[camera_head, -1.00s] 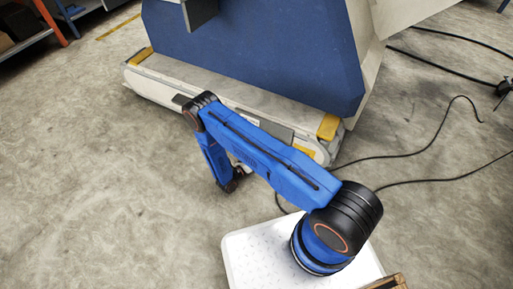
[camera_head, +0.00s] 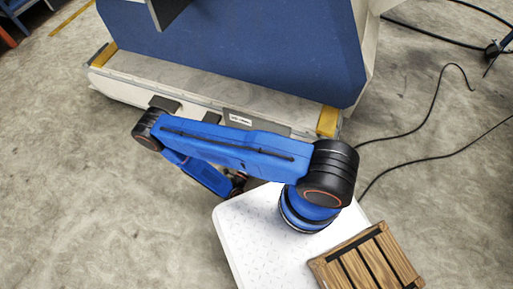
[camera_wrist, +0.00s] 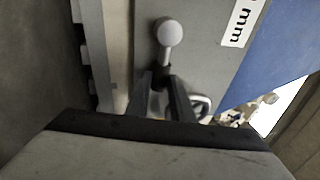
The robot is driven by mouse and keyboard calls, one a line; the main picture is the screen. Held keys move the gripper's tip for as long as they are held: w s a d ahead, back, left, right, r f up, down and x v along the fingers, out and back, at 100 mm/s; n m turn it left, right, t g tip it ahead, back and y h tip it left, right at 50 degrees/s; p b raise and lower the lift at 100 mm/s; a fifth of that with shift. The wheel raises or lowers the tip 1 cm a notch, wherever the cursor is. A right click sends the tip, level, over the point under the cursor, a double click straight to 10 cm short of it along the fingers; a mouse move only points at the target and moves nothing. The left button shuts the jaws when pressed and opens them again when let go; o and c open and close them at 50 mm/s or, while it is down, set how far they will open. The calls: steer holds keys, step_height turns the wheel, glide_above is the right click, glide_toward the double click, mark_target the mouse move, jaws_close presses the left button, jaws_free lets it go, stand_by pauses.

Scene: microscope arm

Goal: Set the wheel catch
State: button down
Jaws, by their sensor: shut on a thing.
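In the wrist view a catch lever with a round pale knob (camera_wrist: 169,32) stands against a grey panel (camera_wrist: 205,60). My gripper (camera_wrist: 161,82) has its two dark fingers closed around the lower part of this lever, below the knob. The exact contact is dark and partly hidden by the fingers. In the head view the large blue and white machine (camera_head: 240,45) stands on a pale base (camera_head: 200,83) with yellow corners. My arm reaches down beside the base, and the lever is not visible there.
A label ending in "mm" (camera_wrist: 242,20) is on the panel in the wrist view. A metal loop handle (camera_wrist: 201,106) is right of the fingers. In the head view, black cables (camera_head: 425,130) lie on the floor at right.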

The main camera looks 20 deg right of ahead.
steer(key=shift+r+n, duration=0.1)
steer(key=shift+n, duration=0.2)
steer(key=c, duration=1.5)
jaws_free()
steer(key=shift+a, duration=0.1)
steer(key=shift+c, duration=0.2)
